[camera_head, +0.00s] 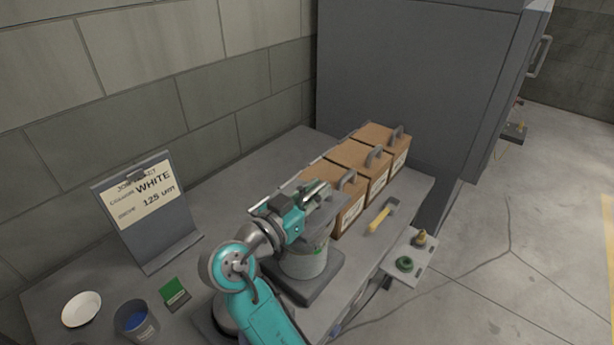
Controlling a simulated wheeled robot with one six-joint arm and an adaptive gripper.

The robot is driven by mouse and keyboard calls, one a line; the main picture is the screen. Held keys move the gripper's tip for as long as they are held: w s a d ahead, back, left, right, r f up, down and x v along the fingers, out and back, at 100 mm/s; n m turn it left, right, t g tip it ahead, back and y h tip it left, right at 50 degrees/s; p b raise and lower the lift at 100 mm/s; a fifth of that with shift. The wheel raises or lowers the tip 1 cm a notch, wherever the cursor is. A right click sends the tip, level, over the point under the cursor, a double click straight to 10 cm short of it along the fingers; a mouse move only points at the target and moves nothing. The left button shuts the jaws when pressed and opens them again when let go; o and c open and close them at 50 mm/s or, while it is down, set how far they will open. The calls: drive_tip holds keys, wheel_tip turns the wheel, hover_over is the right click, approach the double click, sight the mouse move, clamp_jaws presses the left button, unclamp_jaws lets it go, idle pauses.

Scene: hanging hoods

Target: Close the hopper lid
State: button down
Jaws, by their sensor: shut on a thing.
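A light grey round vessel, which looks like the hopper (303,262), stands on a dark base on the bench, in the middle of the view. A grey flat piece, seemingly its lid (327,213), shows above it, tilted and partly behind my gripper. My gripper (318,192) is above the vessel, at the end of the teal arm, and is shut on what appears to be this lid. The exact contact between the fingers and the lid is hidden. My arm and gripper cover much of the vessel's top, so its opening cannot be seen.
Several brown boxes with grey handles (378,138) stand in a row just behind the vessel. A yellow-handled hammer (380,217) lies to the right, near a plate with a green button (404,263). A job-ticket stand (150,215), white bowl (81,309) and blue-filled cup (136,320) are left.

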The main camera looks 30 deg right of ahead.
sight(319, 210)
drive_tip(key=shift+s+d+f+m, duration=0.1)
drive_tip(key=shift+s+f+m, duration=0.25)
drive_tip(key=shift+f+m, duration=0.25)
drive_tip(key=shift+s+d+f, duration=0.1)
drive_tip(key=shift+s+f, duration=0.1)
drive_tip(key=shift+f, duration=0.65)
drive_tip(key=c, duration=1.1)
unclamp_jaws()
drive_tip(key=v, duration=1.2)
drive_tip(key=shift+s, duration=0.1)
